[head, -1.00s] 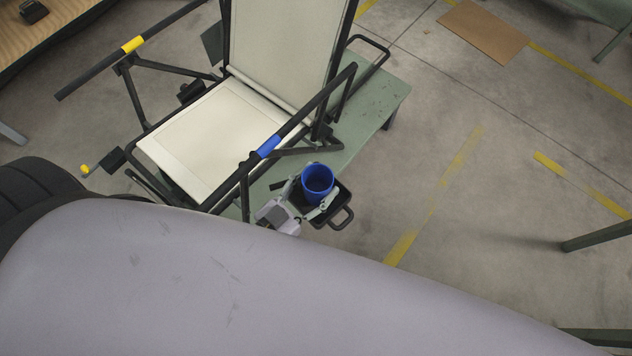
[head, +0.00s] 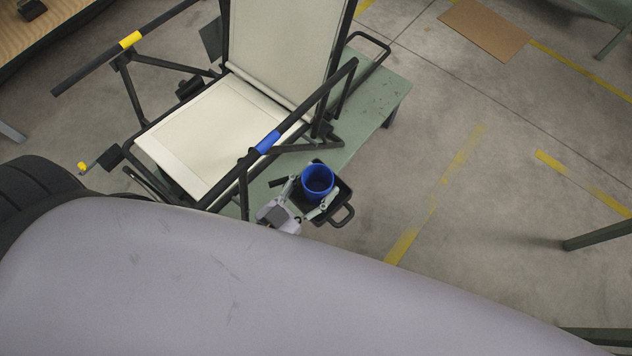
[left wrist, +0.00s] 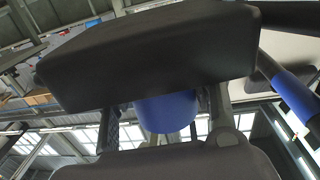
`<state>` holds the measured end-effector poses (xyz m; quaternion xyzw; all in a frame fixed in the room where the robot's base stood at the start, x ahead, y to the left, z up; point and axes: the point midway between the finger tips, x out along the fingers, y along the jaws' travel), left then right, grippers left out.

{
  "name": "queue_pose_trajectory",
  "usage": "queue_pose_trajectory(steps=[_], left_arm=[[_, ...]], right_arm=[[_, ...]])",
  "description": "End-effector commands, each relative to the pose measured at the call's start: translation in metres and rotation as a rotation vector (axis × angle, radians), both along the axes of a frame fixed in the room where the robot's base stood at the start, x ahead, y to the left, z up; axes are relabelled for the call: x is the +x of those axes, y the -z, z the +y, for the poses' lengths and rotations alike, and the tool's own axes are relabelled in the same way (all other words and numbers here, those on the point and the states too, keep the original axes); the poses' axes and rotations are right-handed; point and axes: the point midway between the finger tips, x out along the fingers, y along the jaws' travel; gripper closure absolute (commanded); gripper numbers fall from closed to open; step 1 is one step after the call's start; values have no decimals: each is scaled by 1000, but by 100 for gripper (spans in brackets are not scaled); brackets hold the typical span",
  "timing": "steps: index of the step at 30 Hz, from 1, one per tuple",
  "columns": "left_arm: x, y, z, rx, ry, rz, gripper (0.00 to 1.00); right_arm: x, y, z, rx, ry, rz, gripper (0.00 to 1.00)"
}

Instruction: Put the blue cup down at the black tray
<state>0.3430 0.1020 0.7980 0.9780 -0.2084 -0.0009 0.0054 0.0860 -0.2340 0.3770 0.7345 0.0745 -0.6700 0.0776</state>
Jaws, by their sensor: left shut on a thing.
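The blue cup (head: 317,182) is upright, with its open top facing up in the head view. My left gripper (head: 309,196) is shut on it, one finger on each side. The black tray (head: 325,217) lies beneath the cup, with its looped handle to the lower right. The cup and gripper hide much of the tray, and I cannot tell whether the cup touches its floor. In the left wrist view the cup (left wrist: 166,112) shows between the fingers, partly covered by a large dark block that may be the tray's underside. My right gripper is not in view.
The folding lounger (head: 200,150) stands left of the tray, its armrest with a blue band (head: 267,143) close to the cup. A green table (head: 385,98) lies behind the tray. The floor to the right is open, with a brown flat board (head: 484,30) farther back.

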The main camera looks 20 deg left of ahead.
Motion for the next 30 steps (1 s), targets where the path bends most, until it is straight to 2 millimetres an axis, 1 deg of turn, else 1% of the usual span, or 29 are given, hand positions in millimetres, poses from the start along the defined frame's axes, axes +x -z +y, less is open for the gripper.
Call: queue_pose_trajectory(steps=[3,4,14,21,25,28,30], left_arm=[[0,0,0,0,0,1,77],[0,0,0,0,0,1,49],[0,0,0,0,0,1,27],[0,0,0,0,0,1,26],[-3,0,1,1,0,3,26],[-13,1,5,2,0,5,26],[-24,1,10,2,0,5,26]], right_arm=[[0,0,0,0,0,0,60],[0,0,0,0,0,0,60],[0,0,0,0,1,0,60],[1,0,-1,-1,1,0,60],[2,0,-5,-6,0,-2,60],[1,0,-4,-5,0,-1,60],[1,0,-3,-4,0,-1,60]])
